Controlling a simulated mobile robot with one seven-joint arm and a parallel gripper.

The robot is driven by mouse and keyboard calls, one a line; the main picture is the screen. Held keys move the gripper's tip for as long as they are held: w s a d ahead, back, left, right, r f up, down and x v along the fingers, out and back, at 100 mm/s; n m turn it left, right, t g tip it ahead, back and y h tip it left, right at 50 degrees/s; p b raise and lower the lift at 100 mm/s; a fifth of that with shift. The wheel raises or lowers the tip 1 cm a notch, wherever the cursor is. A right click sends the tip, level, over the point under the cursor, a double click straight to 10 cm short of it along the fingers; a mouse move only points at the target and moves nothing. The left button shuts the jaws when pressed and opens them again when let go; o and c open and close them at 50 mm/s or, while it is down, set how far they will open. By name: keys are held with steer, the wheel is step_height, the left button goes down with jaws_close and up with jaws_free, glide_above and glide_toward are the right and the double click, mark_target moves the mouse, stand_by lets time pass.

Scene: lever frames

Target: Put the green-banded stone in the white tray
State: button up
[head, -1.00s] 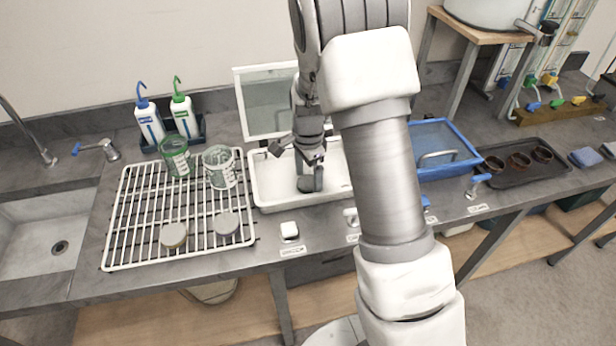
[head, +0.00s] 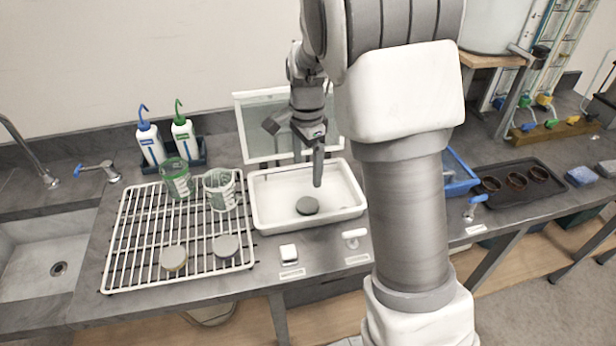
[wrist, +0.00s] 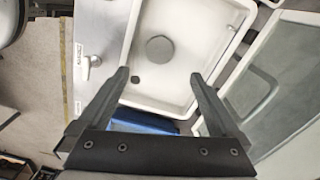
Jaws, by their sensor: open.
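The white tray (head: 262,213) stands on the bench under a raised clear lid. One grey round stone (head: 308,205) lies flat on its floor, and no band colour can be made out on it. In the wrist view the same stone (wrist: 160,48) lies in the tray (wrist: 172,98), beyond my fingertips. My gripper (head: 318,180) is open and empty above the tray, apart from the stone. Its two spread fingers (wrist: 158,76) show in the wrist view. Two more grey stones lie on the white rack, one with a yellowish edge (head: 173,257) and one (head: 227,246) whose edge colour is unclear.
The wire rack (head: 135,235) left of the tray also holds two green-marked beakers (head: 220,189). The raised lid (head: 262,117) stands behind the tray. A white block (head: 288,254) and a white-handled tap (head: 353,238) sit in front. A blue-rimmed container (head: 458,175) is on the right.

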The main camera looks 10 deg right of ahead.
steer(key=s+r+n+t, duration=0.3)
steer(key=s+r+n, duration=0.4)
steer(key=s+r, duration=0.45)
steer(key=s+r+n+t, duration=0.2)
steer(key=s+n, duration=0.6)
steer(key=s, duration=0.5)
steer(key=shift+r+t, duration=0.3)
steer(key=shift+r, duration=0.2)
